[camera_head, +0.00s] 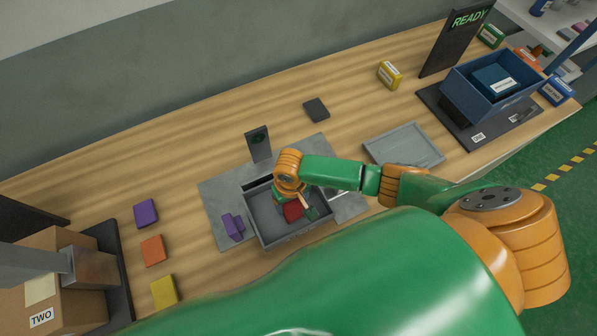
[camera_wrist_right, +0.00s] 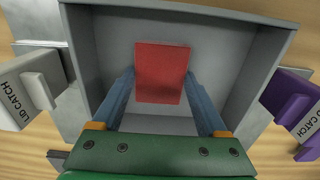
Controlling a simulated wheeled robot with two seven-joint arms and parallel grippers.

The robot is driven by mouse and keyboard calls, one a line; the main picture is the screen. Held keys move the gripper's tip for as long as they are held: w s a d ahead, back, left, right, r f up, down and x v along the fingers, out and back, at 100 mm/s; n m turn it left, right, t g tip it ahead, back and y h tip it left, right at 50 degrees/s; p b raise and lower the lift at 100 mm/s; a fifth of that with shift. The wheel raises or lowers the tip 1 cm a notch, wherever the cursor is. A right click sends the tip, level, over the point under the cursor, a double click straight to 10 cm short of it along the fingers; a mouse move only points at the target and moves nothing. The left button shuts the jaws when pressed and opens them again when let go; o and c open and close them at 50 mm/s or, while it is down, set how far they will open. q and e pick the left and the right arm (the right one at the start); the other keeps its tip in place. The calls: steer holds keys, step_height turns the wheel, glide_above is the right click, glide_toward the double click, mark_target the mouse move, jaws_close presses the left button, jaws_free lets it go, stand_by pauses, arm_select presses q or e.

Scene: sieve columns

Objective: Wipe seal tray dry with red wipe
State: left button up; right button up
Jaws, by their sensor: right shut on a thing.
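A red wipe (camera_head: 293,210) is inside a deep grey open tray (camera_head: 262,238) on the table. My right gripper (camera_head: 306,204) reaches down into this tray and is shut on the wipe. In the right wrist view the red wipe (camera_wrist_right: 162,72) sits between the two blue fingers of the gripper (camera_wrist_right: 160,80), over the tray floor (camera_wrist_right: 115,50). I cannot tell whether the wipe touches the floor. No wet patch is clear on the visible floor. My left gripper is not in view.
Purple (camera_wrist_right: 292,100) and grey (camera_wrist_right: 35,90) lid catches flank the tray. A shallow grey tray (camera_head: 404,145) lies right. Purple (camera_head: 145,213), orange (camera_head: 153,250) and yellow (camera_head: 164,291) blocks lie left. A blue bin (camera_head: 465,95) stands at the right end. The back table is mostly clear.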

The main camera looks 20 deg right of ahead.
steer(key=shift+a, duration=0.75)
step_height(320, 180, up, 3)
steer(key=shift+f+p, duration=0.1)
steer(key=shift+p, duration=0.85)
steer(key=d+r+b, duration=0.3)
steer(key=r, duration=0.7)
steer(key=d+r+b, duration=0.3)
steer(key=r, duration=0.7)
steer(key=shift+s+d+r, duration=0.15)
steer(key=shift+d+r, duration=0.1)
steer(key=shift+r, duration=0.15)
